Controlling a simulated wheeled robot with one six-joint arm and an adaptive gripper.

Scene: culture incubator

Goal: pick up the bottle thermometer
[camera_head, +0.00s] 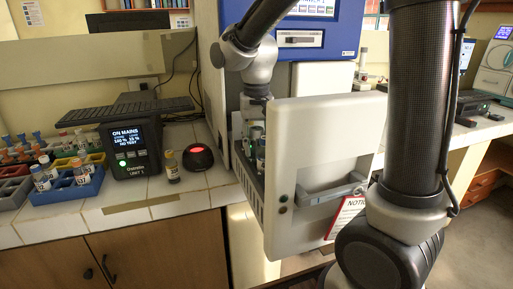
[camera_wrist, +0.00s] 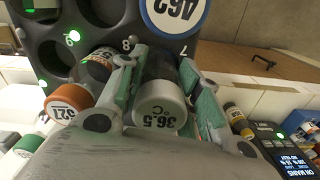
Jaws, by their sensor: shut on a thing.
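The bottle thermometer (camera_wrist: 160,108) has a pale cap marked 36.5 °C and shows end-on in the wrist view. It is between the green-padded fingers of my gripper (camera_wrist: 160,72), which is shut on it. It is at the edge of a dark numbered rack (camera_wrist: 70,15), by the marks 7 and 8; its lower end is hidden, so I cannot tell whether it is still in a hole. An orange-capped bottle marked 527 (camera_wrist: 72,100) stands close beside the left finger. In the head view my gripper is down in the open incubator drawer (camera_head: 325,150), largely hidden.
Left on the tiled counter are a black power unit (camera_head: 132,145), a small yellow-labelled bottle (camera_head: 172,168), a round device with a red light (camera_head: 198,157) and coloured racks of vials (camera_head: 75,190). The drawer front juts out past the counter edge. A green-capped bottle (camera_wrist: 28,146) is at lower left.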

